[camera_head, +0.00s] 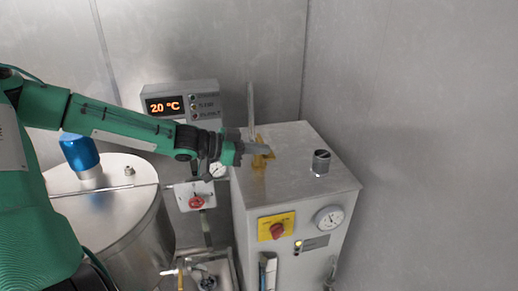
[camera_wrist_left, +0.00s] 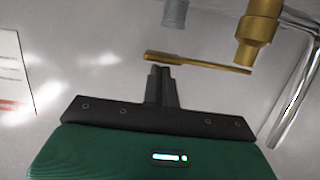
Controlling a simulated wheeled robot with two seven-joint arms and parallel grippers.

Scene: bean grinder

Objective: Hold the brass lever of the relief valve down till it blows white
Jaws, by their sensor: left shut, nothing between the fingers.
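The brass lever (camera_wrist_left: 198,62) lies across the upper middle of the left wrist view, a thin flat bar. The brass relief valve (camera_wrist_left: 258,28) is at its right end. In the head view the brass valve (camera_head: 259,163) is on top of the grey cabinet, partly hidden by my gripper. My left gripper (camera_head: 269,150) is shut and empty. Its fingertips (camera_wrist_left: 159,69) are right at the lever's near edge; I cannot tell whether they touch it. No white steam shows in either view.
The grey cabinet (camera_head: 310,150) carries a black knob (camera_head: 321,162), a gauge (camera_head: 329,218) and a red switch (camera_head: 277,230). A shiny pipe (camera_wrist_left: 294,95) stands close right of the valve. A display box (camera_head: 180,100) reads 20 °C. A steel vessel (camera_head: 110,210) stands left.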

